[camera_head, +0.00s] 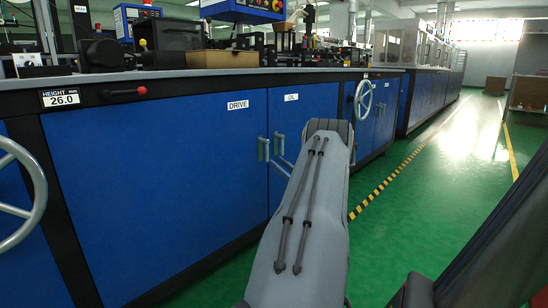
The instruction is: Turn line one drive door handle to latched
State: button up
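The drive door (160,170) is a large blue cabinet panel with a white DRIVE label (238,104) near its top right corner. It looks closed, level with the panel beside it. Its handle (263,149) is a small pale upright lever at the door's right edge. A similar handle (278,143) stands just right of it, on the door labelled OIL (291,97). Thin pale bars show just below the handles, and I cannot tell what they are. My grey arm link fills the lower middle and hides what lies behind it. My gripper cannot be made out.
A handwheel (14,195) is at the left edge and another (363,100) is farther right. A red-tipped lever (124,92) sits under the worktop. A cardboard box (222,59) stands on top. Green floor (400,215) with a yellow-black line is open to the right.

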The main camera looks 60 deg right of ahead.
jog(key=shift+p+v, duration=0.35)
jog(key=shift+v, duration=0.95)
